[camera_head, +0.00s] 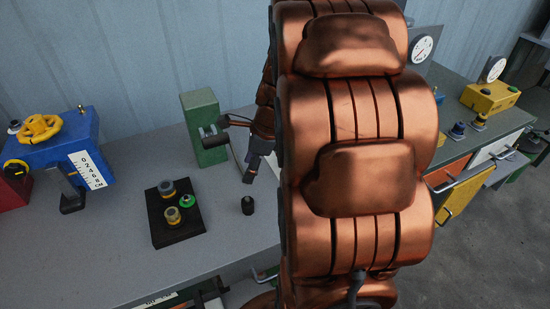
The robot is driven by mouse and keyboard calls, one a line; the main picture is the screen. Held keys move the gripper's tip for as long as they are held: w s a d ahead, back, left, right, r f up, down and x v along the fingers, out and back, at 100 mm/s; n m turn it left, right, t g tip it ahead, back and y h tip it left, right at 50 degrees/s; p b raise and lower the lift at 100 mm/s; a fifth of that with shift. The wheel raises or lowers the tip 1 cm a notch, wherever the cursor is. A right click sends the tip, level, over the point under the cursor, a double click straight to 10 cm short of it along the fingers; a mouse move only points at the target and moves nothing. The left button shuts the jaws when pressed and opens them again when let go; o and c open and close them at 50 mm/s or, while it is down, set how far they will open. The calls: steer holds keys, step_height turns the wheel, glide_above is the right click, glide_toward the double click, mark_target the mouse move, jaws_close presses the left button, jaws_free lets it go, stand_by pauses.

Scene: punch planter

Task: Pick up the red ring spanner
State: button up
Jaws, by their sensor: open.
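I cannot make out the red ring spanner in this view; my large copper arm covers the middle of the picture and may hide it. My gripper (231,154) shows in part just left of the arm, over the grey workbench (130,262). Its dark fingers are spread apart, one towards the green block (203,112) and one pointing down. I see nothing between them. I cannot tell whether the left finger touches the green block.
A black plate (164,232) with several round fittings lies on the bench, with a small black knob (248,205) to its right. A blue box (88,135) with a yellow handwheel stands at left. A yellow box (490,98) and gauges stand at right.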

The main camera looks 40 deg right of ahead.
steer(key=w+d+f+m+t+h+b, duration=0.1)
steer(key=d+f+m, duration=0.2)
steer(key=d+m, duration=0.5)
steer(key=d+f+m+t+h+b, duration=0.1)
steer(key=d+f+m+t+b, duration=0.15)
steer(key=d+m, duration=0.55)
steer(key=shift+w+d+f+n+g+p, duration=0.2)
steer(key=shift+w+f+n, duration=0.35)
steer(key=shift+f, duration=0.7)
steer(key=shift+w+d+f+n+g+p, duration=0.1)
steer(key=shift+w+d+f+n+p, duration=0.15)
steer(key=shift+w+f, duration=0.75)
steer(key=shift+w+d+f+n+g+p, duration=0.2)
steer(key=shift+w+f+n, duration=0.2)
steer(key=shift+f, duration=1.05)
steer(key=shift+c, duration=0.3)
jaws_close()
